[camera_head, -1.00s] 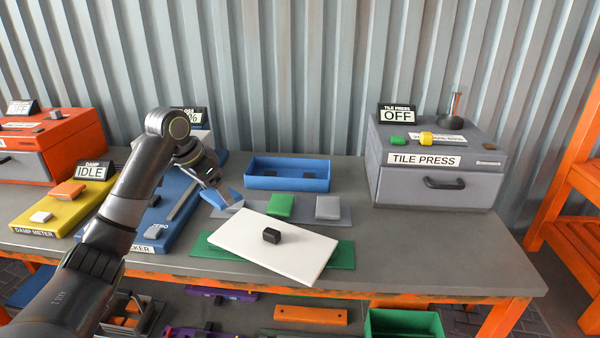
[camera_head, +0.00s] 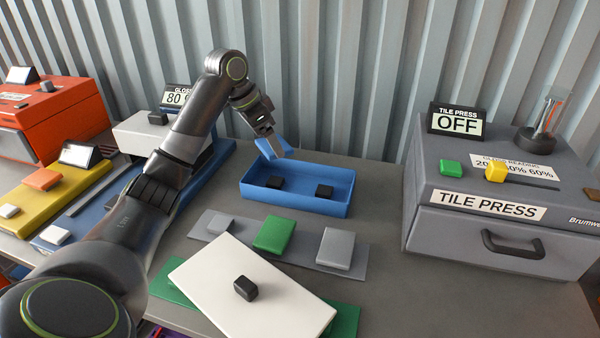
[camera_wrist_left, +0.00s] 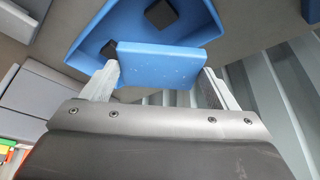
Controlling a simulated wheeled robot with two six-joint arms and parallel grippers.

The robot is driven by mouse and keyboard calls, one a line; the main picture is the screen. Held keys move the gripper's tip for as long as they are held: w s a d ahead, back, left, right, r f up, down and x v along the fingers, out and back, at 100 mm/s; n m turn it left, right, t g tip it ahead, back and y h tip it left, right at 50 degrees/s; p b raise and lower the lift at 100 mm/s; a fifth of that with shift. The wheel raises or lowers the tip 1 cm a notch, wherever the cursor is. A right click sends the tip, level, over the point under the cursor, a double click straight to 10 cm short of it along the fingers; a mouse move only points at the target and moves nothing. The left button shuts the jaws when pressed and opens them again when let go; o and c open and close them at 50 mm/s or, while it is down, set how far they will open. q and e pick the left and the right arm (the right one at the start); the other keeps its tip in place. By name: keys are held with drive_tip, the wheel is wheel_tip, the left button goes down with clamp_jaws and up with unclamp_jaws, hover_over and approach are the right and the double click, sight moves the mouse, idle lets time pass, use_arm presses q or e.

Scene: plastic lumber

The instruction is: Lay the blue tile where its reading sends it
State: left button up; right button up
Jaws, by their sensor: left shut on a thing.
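The blue tile (camera_head: 270,148) is tilted in the jaws of my left gripper (camera_head: 275,147), above the far left part of the blue tray. In the left wrist view the blue tile (camera_wrist_left: 158,65) sits between both fingers. The blue tray (camera_head: 300,204) has raised walls and two dark square pads on its floor. A display reading 80 % (camera_head: 177,96), labelled gloss, stands at the back left, its sign partly hidden. My right gripper is in neither current view.
A white board (camera_head: 250,305) with a black knob lies over a green mat. The grey tile press (camera_head: 500,215), reading OFF, stands right. Orange and yellow machines are left.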

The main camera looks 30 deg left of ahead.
use_arm(q)
hover_over(275, 180)
drive_tip(key=s, duration=0.1)
drive_tip(key=f, duration=0.5)
drive_tip(key=shift+s+a+f, duration=0.15)
drive_tip(key=shift+s+a, duration=0.05)
drive_tip(key=shift+a, duration=0.15)
drive_tip(key=shift+f, duration=2)
use_arm(e)
drive_tip(key=shift+s+a, duration=0.2)
drive_tip(key=shift+s, duration=0.05)
drive_tip(key=shift+w, duration=0.1)
use_arm(q)
drive_tip(key=o, duration=1)
drive_tip(key=v, duration=1.2)
drive_tip(key=shift+w+r, duration=0.1)
drive_tip(key=shift+w, duration=0.05)
use_arm(e)
drive_tip(key=shift+s+d, duration=0.15)
drive_tip(key=shift+s, duration=0.25)
